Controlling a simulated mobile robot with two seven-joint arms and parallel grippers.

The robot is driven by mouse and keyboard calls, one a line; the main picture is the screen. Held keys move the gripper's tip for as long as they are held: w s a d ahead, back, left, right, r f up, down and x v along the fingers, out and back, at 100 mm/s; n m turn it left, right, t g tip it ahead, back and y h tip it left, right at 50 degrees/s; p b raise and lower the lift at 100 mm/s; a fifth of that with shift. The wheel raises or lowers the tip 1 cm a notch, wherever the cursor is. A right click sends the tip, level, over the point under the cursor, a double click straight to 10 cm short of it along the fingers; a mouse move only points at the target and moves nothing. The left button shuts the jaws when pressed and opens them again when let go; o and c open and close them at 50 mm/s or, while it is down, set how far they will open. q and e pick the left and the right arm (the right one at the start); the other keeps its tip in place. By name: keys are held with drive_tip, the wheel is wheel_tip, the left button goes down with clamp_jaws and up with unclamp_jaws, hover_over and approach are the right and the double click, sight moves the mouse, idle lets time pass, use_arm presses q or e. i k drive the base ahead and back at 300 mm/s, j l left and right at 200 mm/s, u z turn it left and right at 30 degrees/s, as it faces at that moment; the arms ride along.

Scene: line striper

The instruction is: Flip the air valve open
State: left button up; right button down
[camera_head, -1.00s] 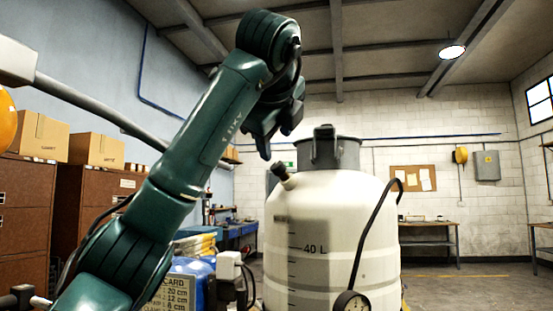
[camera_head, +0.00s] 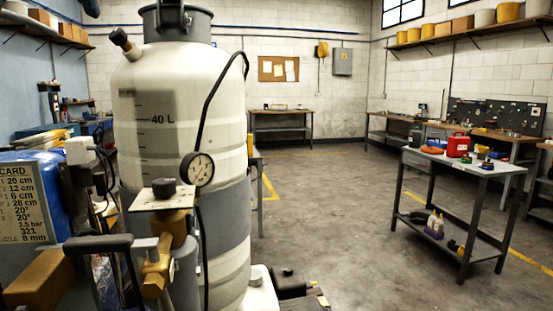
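A white tank (camera_head: 190,90) with a "40 L" mark and grey bands stands at the left of the head view. A round pressure gauge (camera_head: 197,169) is at its front, with a black hose rising from it. Below the gauge are a brass fitting (camera_head: 176,226) under a plate with a dark knob (camera_head: 164,187), and a brass valve-like part (camera_head: 157,267) with a grey bar beside it. I cannot tell for sure which part is the air valve or how its lever stands. Neither of my grippers is in view.
A black handle (camera_head: 82,244) and a card sign (camera_head: 22,205) are at the lower left. A grey cart (camera_head: 470,175) with a red can (camera_head: 458,145) stands at the right. Workbenches line the far walls. The floor (camera_head: 330,210) between tank and cart is clear.

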sight(108, 244)
drive_tip(key=k+l, duration=0.55)
drive_tip(key=k, duration=0.25)
